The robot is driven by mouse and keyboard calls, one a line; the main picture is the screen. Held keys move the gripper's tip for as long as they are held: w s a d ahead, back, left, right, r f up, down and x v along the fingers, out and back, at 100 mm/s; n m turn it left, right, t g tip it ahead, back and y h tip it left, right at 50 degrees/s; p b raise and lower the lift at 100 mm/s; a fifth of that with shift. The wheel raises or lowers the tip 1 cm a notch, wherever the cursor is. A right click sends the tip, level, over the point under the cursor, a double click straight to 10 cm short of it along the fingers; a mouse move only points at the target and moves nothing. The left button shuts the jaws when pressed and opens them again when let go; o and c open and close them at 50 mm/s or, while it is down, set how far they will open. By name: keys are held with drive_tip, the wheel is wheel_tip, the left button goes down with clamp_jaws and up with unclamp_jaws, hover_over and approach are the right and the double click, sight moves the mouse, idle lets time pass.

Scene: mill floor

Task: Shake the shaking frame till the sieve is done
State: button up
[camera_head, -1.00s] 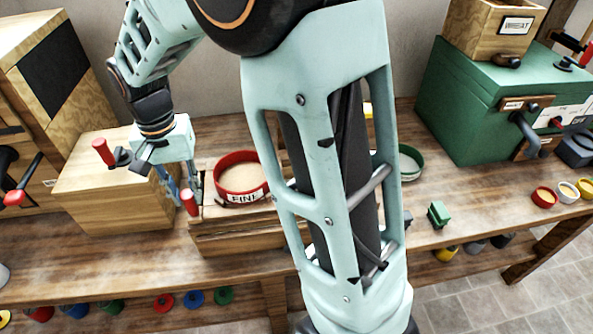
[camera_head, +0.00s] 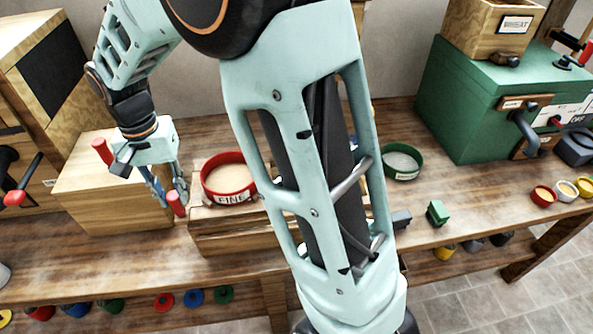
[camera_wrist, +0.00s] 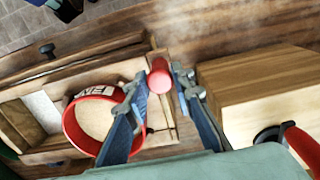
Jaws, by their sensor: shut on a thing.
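The shaking frame (camera_head: 225,240) is a wooden box-like frame on the bench. A red-rimmed sieve (camera_head: 228,197) labelled FINE sits on it, with tan meal inside. My gripper (camera_head: 169,188) is at the frame's left end, shut on its red upright handle (camera_head: 176,205). In the wrist view the red handle (camera_wrist: 159,78) stands between my two fingers (camera_wrist: 157,88). The red sieve (camera_wrist: 72,120) lies beside them with meal in it, and a pale patch (camera_wrist: 40,108) shows inside the frame. My arm hides the frame's right part in the head view.
A wooden box (camera_head: 95,195) stands close left of my gripper, with a red-knobbed lever. A green sieve (camera_head: 402,174) with pale contents, a small green block (camera_head: 437,213) and a green chest (camera_head: 470,130) are to the right. Small coloured cups (camera_head: 543,197) line the far right.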

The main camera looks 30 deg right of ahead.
drive_tip(key=o, duration=1)
drive_tip(key=shift+w+a, duration=0.1)
drive_tip(key=shift+a, duration=0.1)
drive_tip(key=shift+o, duration=0.2)
wheel_tip(320, 180, up, 9)
drive_tip(key=p, duration=0.7)
drive_tip(key=shift+d, duration=0.1)
